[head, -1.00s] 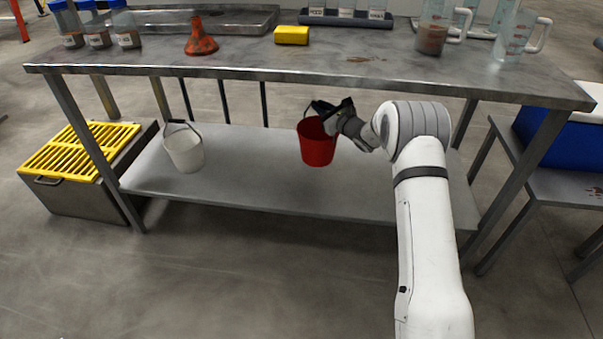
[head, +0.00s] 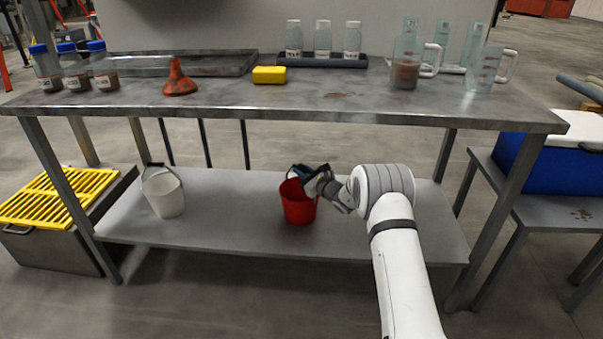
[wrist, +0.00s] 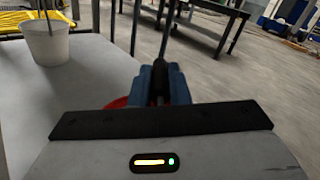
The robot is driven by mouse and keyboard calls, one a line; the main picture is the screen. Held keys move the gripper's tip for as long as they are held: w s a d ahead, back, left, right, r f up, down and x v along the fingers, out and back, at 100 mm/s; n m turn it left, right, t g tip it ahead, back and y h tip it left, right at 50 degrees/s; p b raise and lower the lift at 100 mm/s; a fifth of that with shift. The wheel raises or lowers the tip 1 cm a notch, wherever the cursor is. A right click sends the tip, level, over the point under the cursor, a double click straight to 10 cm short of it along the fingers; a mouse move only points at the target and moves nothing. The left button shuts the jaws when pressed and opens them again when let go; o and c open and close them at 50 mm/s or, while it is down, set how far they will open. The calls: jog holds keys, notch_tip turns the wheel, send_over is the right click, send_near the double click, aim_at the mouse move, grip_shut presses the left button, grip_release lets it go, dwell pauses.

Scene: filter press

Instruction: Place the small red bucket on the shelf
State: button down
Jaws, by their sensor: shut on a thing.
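The small red bucket (head: 298,205) is at the lower shelf (head: 240,232) of the metal table, upright, right of the shelf's middle. In the head view its base looks level with the shelf surface, but I cannot tell for sure whether it touches. My gripper (head: 304,175) is at the bucket's top and shut on its handle. In the wrist view the blue fingers (wrist: 158,84) are closed together on the dark handle, and a bit of the red rim (wrist: 117,103) shows behind them. Most of the bucket is hidden there by my gripper.
A white bucket (head: 164,194) stands on the shelf's left part. The tabletop (head: 330,104) overhangs the shelf, with an orange funnel (head: 179,80), yellow sponge (head: 269,75), bottles and jugs on it. Table legs flank the shelf. The shelf between the buckets is clear.

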jog(key=c, duration=1.4)
grip_release()
jog(key=shift+f, duration=0.1)
jog(key=shift+o, duration=0.2)
